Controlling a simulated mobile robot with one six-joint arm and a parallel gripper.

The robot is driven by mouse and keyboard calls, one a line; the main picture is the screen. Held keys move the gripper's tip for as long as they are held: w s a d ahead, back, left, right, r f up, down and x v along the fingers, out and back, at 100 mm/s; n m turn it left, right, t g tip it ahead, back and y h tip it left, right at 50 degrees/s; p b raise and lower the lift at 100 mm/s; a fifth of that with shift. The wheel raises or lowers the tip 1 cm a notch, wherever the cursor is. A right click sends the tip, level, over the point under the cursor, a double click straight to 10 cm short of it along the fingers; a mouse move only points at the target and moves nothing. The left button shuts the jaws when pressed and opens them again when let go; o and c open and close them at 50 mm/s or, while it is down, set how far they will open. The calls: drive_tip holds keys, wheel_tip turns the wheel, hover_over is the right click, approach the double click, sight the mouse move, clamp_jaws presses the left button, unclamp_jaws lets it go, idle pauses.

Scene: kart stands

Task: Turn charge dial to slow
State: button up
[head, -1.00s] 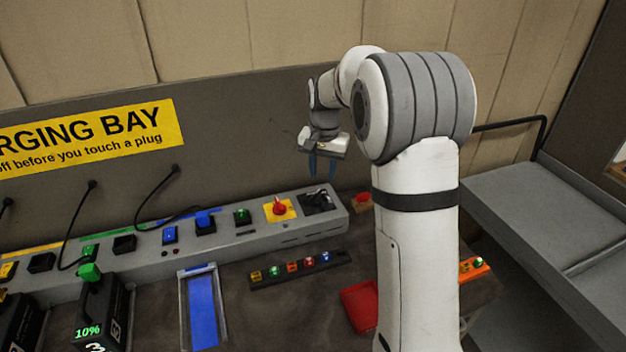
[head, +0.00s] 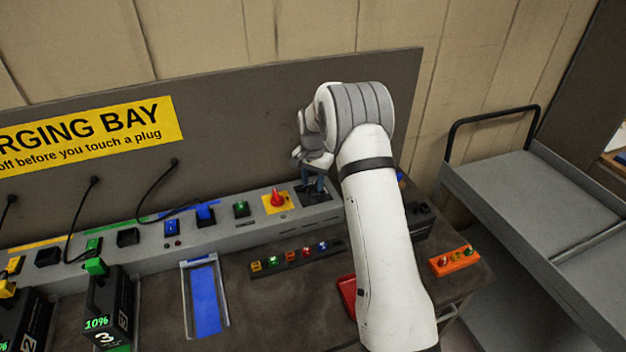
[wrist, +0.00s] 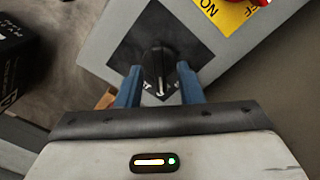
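The charge dial (wrist: 157,64) is a black knob on a dark square plate (wrist: 182,42) at the right end of the grey charging console (head: 226,232). In the wrist view my gripper (wrist: 160,84) has its two blue fingers apart, one on each side of the knob. I cannot tell whether either finger touches it. White markings on the plate near the knob are partly hidden by the fingers. In the head view my gripper (head: 313,184) points down over the plate, and the knob is mostly hidden there.
A red knob on a yellow plate (head: 277,201) is just left of the dial. A green switch (head: 241,208) and blue switches sit further left. A strip of small coloured parts (head: 297,257) lies in front. A grey cart (head: 540,205) stands at right.

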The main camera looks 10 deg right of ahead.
drive_tip(key=shift+f, duration=0.3)
clamp_jaws()
